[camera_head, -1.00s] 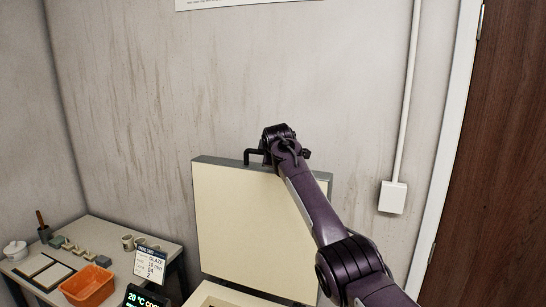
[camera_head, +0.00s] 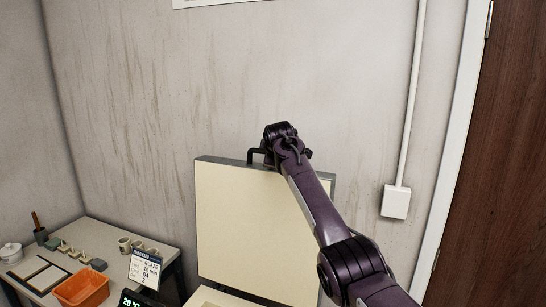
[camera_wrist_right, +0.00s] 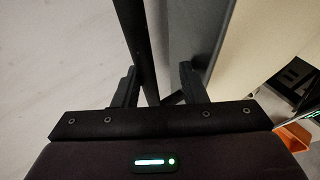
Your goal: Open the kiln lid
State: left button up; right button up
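The kiln lid (camera_head: 245,225) is a cream slab with a grey edge, standing raised and nearly upright in the head view. Its dark handle (camera_head: 254,155) sticks out from the top edge. My right gripper (camera_head: 283,152) is at this handle, with its fingertips hidden behind the wrist. In the right wrist view the two fingers of my right gripper (camera_wrist_right: 159,82) stand apart, with the dark handle bar (camera_wrist_right: 137,45) running between them and gaps visible. The kiln's cream rim (camera_head: 215,297) shows just below the lid. My left gripper is not in view.
A table (camera_head: 170,250) at the left holds an orange bin (camera_head: 82,289), cups, small blocks and a white pot (camera_head: 11,253). A sign (camera_head: 145,268) and a display (camera_head: 135,299) stand beside the kiln. The wall is behind the lid, and a brown door (camera_head: 500,170) is at right.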

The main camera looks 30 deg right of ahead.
jog(key=shift+s+a+r+b, duration=0.2)
jog(key=shift+s+b, duration=0.1)
jog(key=shift+b, duration=0.2)
jog(key=b+v, duration=0.3)
jog(key=v, duration=0.4)
jog(key=shift+b, duration=0.4)
jog(key=shift+d, duration=0.1)
